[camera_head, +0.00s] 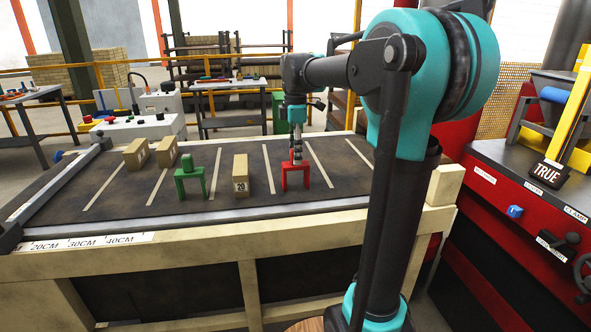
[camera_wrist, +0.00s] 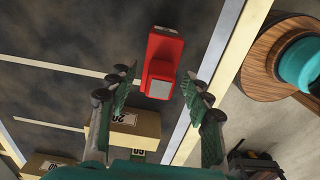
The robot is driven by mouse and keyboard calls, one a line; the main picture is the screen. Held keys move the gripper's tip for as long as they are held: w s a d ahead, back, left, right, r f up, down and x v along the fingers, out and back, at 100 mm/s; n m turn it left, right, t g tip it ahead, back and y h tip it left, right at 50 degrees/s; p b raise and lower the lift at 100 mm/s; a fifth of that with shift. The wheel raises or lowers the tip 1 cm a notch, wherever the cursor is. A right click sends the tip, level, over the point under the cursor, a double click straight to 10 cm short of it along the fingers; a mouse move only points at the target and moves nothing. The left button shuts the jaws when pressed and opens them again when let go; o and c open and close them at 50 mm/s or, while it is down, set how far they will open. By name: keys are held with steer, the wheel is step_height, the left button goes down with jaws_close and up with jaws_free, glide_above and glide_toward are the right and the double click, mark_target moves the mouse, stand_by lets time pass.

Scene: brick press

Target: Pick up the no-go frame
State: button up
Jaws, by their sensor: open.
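The no-go frame, a red arch-shaped gauge (camera_head: 296,169), stands on the dark table right of the brick marked 20. It also shows in the wrist view as a red block with a pale square patch (camera_wrist: 162,55). My gripper (camera_head: 297,158) is directly above the red frame, pointing down. In the wrist view my gripper (camera_wrist: 159,80) is open, with one finger on each side of the frame's near end and nothing held. Whether the fingers touch it cannot be told. A green frame (camera_head: 190,181) stands farther left on the table.
The brick marked 20 (camera_head: 240,176) stands between the two frames, close to my gripper in the wrist view (camera_wrist: 140,127). Two more bricks (camera_head: 136,153) (camera_head: 166,151) are at the back left. Pale strips cross the dark table top (camera_head: 225,205). A red machine (camera_head: 500,205) stands right.

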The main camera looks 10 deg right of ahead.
jaws_close()
stand_by(0.3)
steer(key=shift+r, duration=0.15)
stand_by(0.3)
